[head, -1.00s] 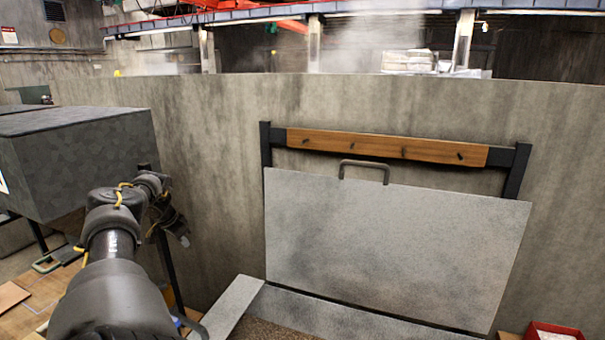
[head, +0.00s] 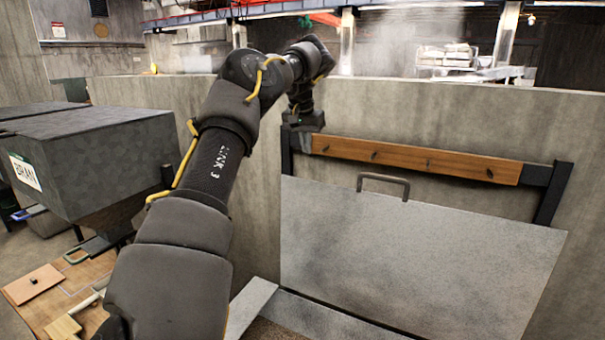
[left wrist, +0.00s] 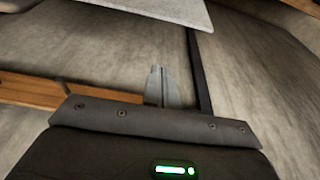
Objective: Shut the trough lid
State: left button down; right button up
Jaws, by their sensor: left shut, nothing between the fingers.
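The trough lid (head: 420,260) is a grey speckled panel. It stands raised, leaning back toward the wall below a wooden rail, with a bent handle (head: 383,184) at its top edge. Part of the trough (head: 254,302) shows at the bottom, with brown grain inside. My left gripper (head: 300,143) points down at the left end of the rail, beside the lid's upper left corner and apart from the handle. In the left wrist view its fingers (left wrist: 160,86) are together and empty, and the lid's edge (left wrist: 150,10) shows beyond them. My right gripper is out of view.
The wooden rail (head: 420,161) with several pegs sits between dark posts (head: 553,192) close to my left gripper. A curved concrete wall (head: 450,110) rises behind. A grey bin marked BRAN (head: 90,150) stands at left, above a wooden surface with a board (head: 33,284).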

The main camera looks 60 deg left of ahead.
pick_arm(q)
jog(key=p+x, duration=0.2)
jog(key=x, duration=0.7)
jog(key=s, duration=0.1)
jog(key=s+d+p, duration=0.1)
jog(key=s, duration=0.1)
jog(key=shift+s+d+r, duration=0.25)
jog(key=shift+d+r, duration=0.05)
jog(key=shift+d, duration=0.1)
jog(key=shift+f, duration=0.1)
